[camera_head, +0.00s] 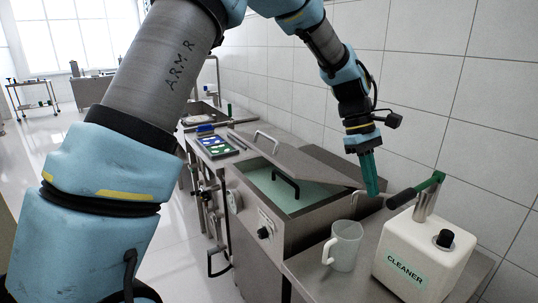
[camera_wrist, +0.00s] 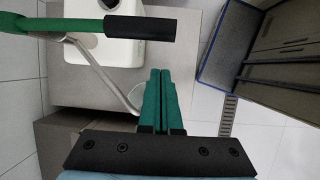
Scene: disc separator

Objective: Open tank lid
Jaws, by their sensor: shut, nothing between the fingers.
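The steel tank (camera_head: 300,235) stands against the tiled wall in the head view. Its flat steel lid (camera_head: 318,160) sits tilted over the back part, so pale green liquid (camera_head: 310,196) shows at the front. A silver handle (camera_head: 266,139) is at the lid's left end, and a black handle (camera_head: 287,182) stands over the liquid. My gripper (camera_head: 372,190) points down near the lid's right end; whether it touches the lid is unclear. Its green fingers are shut together and empty, as the wrist view (camera_wrist: 160,80) also shows. The lid is not recognisable in the wrist view.
Right of the tank, a counter holds a clear jug (camera_head: 344,246) and a white cleaner canister (camera_head: 425,250). A tray (camera_head: 216,146) lies left of the tank.

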